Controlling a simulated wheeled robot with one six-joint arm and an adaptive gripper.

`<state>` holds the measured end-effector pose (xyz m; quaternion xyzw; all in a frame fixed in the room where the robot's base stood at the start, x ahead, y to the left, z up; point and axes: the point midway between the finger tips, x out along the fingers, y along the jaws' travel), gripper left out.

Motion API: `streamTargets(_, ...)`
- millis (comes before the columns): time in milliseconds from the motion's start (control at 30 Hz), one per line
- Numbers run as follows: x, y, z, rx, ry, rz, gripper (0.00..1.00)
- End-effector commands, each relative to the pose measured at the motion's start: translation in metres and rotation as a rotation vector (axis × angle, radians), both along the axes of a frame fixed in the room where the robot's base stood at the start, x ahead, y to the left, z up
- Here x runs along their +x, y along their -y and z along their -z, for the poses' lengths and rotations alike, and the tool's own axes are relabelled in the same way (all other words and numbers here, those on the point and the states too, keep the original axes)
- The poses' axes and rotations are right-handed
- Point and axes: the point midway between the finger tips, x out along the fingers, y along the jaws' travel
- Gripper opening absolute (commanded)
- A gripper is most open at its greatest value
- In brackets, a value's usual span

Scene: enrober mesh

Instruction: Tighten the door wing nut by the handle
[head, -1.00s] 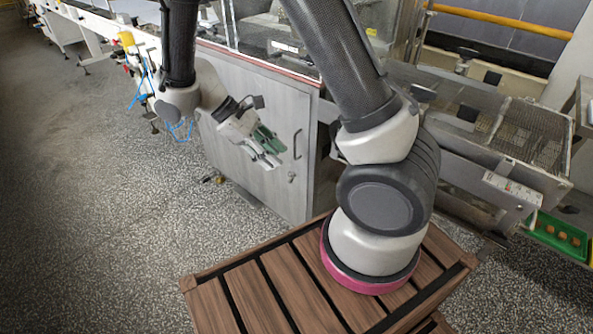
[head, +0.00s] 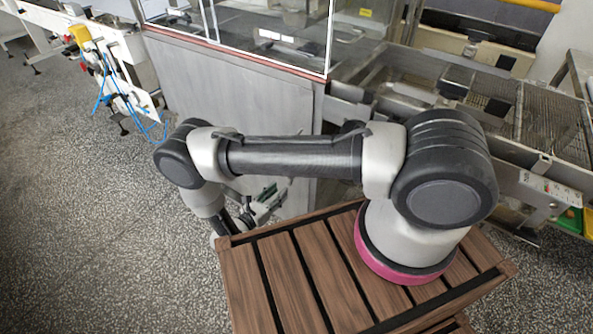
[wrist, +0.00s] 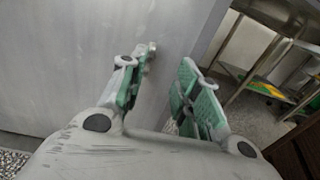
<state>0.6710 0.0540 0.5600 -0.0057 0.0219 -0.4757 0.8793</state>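The grey cabinet door (head: 215,95) stands behind my arm in the head view. It also fills the left of the wrist view (wrist: 55,50). The handle and the wing nut are hidden behind my arm in the head view. My gripper (head: 266,203) is low in front of the cabinet, below my forearm. In the wrist view my gripper (wrist: 158,75) has its two green-padded fingers apart, with grey door surface between them. A small greyish shape (wrist: 149,56) lies beside the left fingertip; I cannot tell whether it is the wing nut or part of the finger.
A slatted wooden platform (head: 285,285) lies under my arm's base. A mesh conveyor (head: 545,120) runs along the right. Blue cords (head: 125,95) hang from equipment at the left. The speckled floor (head: 90,210) is clear at left.

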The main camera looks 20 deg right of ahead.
Motion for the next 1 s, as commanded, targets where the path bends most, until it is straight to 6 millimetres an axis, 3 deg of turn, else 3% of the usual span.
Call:
streamTargets(67, 0.008, -0.008, -0.003, -0.006, 0.021, -0.042, 0.32)
streamTargets(167, 0.013, -0.004, -0.008, -0.014, 0.045, -0.051, 0.32)
streamTargets(600, 0.051, 0.049, -0.008, -0.011, 0.045, -0.048, 0.32)
streamTargets(967, 0.055, 0.054, -0.008, -0.01, 0.044, -0.05, 0.32)
streamTargets(1000, 0.055, 0.054, -0.008, -0.01, 0.044, -0.05, 0.25)
